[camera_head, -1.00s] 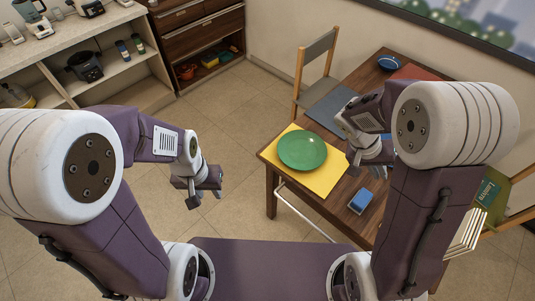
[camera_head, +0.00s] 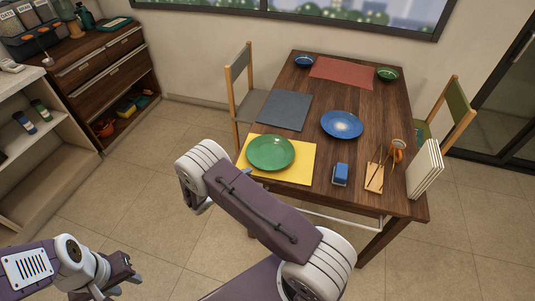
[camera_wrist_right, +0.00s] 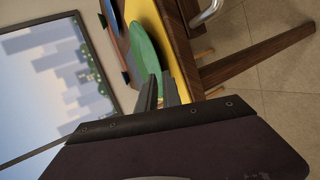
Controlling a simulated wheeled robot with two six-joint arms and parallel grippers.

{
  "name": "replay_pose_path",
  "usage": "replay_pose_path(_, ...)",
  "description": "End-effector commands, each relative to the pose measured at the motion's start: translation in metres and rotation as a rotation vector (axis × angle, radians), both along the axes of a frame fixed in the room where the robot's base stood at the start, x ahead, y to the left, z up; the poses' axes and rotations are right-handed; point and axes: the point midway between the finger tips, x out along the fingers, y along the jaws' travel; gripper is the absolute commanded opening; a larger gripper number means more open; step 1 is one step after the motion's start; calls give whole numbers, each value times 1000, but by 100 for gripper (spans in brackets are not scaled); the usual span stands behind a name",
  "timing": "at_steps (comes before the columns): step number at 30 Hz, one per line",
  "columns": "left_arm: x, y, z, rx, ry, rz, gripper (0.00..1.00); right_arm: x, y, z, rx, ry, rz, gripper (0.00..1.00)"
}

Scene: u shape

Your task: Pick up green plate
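The green plate (camera_head: 270,152) lies flat on a yellow placemat (camera_head: 304,168) at the table's near left corner. In the right wrist view the green plate (camera_wrist_right: 143,48) shows tilted, just beyond my right fingertips. In the head view my right forearm and wrist hide this gripper, to the left of the plate. My left gripper (camera_head: 128,284) is low at the bottom left, empty and apparently open, away from the table.
A blue plate (camera_head: 342,125), blue sponge (camera_head: 340,174), wooden holder (camera_head: 374,178) and white rack (camera_head: 425,168) stand on the table. Chairs flank it at left (camera_head: 238,85) and right (camera_head: 455,118). Shelves (camera_head: 45,150) are at the left. Floor between is clear.

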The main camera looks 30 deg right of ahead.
Motion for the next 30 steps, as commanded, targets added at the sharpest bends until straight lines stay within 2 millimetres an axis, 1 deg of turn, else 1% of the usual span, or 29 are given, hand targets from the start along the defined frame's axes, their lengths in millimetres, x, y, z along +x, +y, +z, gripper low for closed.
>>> replay_pose_path(1, 0, 0, 3, 0, 0, 0, 36, 2, -8, -3, -1, 2, -4, 9)
replay_pose_path(2, 0, 0, 3, 0, 0, 0, 36, 4, -12, -5, 0, 1, -4, 9)
replay_pose_path(7, 0, 0, 5, 0, 0, 0, 36, 8, -21, -9, 1, 1, -3, 9)
replay_pose_path(12, 0, 0, 10, 0, 0, 0, 36, 20, -48, -22, 0, 2, -5, 9)
replay_pose_path(15, 0, 0, 11, 0, 0, 0, 36, 24, -57, -28, 1, 1, -3, 9)
replay_pose_path(22, 0, 0, 10, 0, 0, 0, 36, 26, -58, -29, 1, 0, -1, 9)
replay_pose_path(23, 0, 0, 10, 0, 0, 0, 36, 26, -58, -29, 1, 0, -1, 4)
replay_pose_path(24, 0, 0, 10, 0, 0, 0, 36, 26, -58, -29, 1, 0, -1, 0)
replay_pose_path(30, 0, 0, 10, 0, 0, 0, 36, 25, -58, -29, 1, 0, -1, 0)
